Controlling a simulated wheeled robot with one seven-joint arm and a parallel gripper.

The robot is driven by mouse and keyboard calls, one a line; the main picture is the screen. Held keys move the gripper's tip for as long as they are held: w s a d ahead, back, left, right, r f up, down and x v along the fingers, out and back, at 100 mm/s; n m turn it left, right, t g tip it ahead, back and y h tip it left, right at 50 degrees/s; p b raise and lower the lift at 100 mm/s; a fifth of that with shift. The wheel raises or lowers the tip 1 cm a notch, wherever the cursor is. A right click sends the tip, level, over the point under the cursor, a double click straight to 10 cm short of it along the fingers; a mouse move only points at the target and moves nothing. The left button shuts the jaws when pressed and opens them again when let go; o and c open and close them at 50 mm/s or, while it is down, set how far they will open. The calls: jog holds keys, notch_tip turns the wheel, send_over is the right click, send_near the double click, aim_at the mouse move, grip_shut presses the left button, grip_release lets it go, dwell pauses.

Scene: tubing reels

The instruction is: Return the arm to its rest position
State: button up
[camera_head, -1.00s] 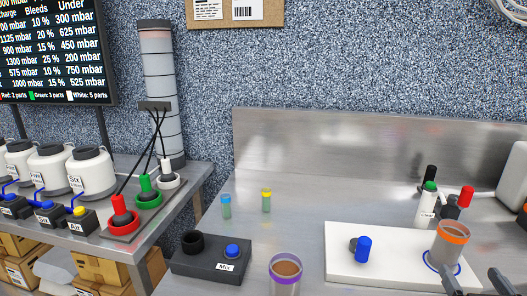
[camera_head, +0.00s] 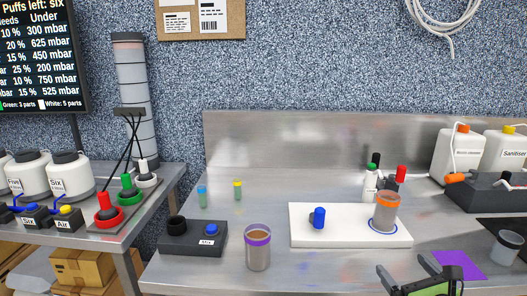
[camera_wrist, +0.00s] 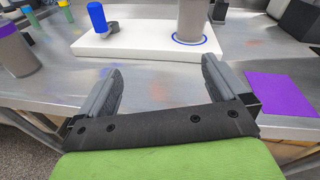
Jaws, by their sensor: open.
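My gripper (camera_head: 408,277) is low in the head view at the front edge of the steel bench (camera_head: 330,270). In the wrist view its two fingers (camera_wrist: 160,88) are spread wide with nothing between them. A white board (camera_head: 345,237) lies beyond it, carrying a blue-topped piece (camera_head: 319,217) and an orange-rimmed cup (camera_head: 386,212) standing at a blue ring. A purple-rimmed cup (camera_head: 258,247) with brown contents stands left of my gripper, apart from it.
A purple mat (camera_head: 460,265) and a clear cup (camera_head: 505,247) are to the right. A black mixer box (camera_head: 193,238) and two small vials (camera_head: 238,189) are at left. White bottles (camera_head: 457,150) stand at the back right. Bare bench lies between the purple-rimmed cup and my gripper.

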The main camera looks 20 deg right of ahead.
jog(key=a+f+n+g+y+p, duration=0.2)
jog(key=a+n+g+y+p, duration=0.5)
jog(key=a+n, duration=1.35)
jog(key=s+a+r+n+g+h+p, duration=0.2)
jog(key=s+a+r+n, duration=0.1)
jog(key=s+r+n, duration=0.4)
jog(key=s+a+r+n+g+h+p, duration=0.1)
jog(key=s+a+r+n+h, duration=0.1)
jog(key=s+a+r+n, duration=0.2)
jog(key=s+r+n, duration=0.3)
jog(key=s+n, duration=0.1)
jog(key=shift+s+a+g+p, duration=0.25)
jog(key=shift+a+g+p, duration=0.05)
jog(key=shift+g+p, duration=0.1)
jog(key=shift+n, duration=0.25)
